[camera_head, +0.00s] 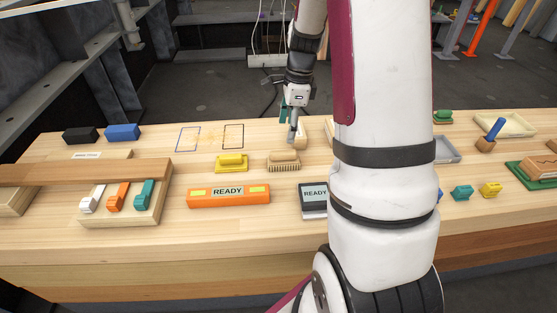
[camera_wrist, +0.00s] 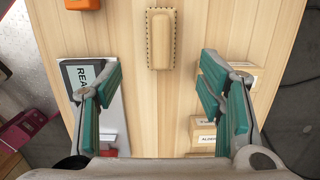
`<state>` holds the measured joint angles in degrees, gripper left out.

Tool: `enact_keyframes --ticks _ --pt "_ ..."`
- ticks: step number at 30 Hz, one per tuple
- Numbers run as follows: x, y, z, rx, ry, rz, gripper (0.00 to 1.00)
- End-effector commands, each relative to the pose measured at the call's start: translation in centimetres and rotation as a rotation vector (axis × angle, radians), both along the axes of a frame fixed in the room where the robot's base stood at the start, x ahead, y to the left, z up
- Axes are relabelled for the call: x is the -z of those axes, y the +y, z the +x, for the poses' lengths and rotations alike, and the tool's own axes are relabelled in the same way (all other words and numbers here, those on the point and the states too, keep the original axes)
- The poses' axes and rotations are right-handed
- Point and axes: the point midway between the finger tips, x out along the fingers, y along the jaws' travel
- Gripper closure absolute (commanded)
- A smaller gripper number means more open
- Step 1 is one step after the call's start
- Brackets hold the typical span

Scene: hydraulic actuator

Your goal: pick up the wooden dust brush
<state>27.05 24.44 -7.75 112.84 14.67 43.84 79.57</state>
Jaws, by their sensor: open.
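The wooden dust brush (camera_head: 283,161) lies on the light wooden bench, with its bristles showing below the block in the head view. In the wrist view the brush (camera_wrist: 160,38) appears from above near the top middle, its long side running up and down, with a toothed bristle edge around it. My gripper (camera_head: 292,130) hangs over the bench just behind the brush in the head view. In the wrist view my gripper (camera_wrist: 160,92) is open, its teal-padded fingers wide apart with nothing between them. The brush lies beyond the fingertips, untouched.
An orange READY bar (camera_head: 228,195) and a dark READY box (camera_head: 313,197) stand nearer the front. Labelled wooden blocks (camera_wrist: 203,132) lie by the right finger. My arm hides part of the bench's right side.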

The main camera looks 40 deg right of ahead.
Motion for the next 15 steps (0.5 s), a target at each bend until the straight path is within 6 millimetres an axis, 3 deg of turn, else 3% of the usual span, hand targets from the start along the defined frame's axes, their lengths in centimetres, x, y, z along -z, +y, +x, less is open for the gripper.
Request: enact_keyframes --ticks 9,15 --pt "5.9 0.6 0.4 -0.003 0.002 0.001 0.38" --pt "7.2 0.8 0.5 -0.005 -0.001 0.0 0.38"
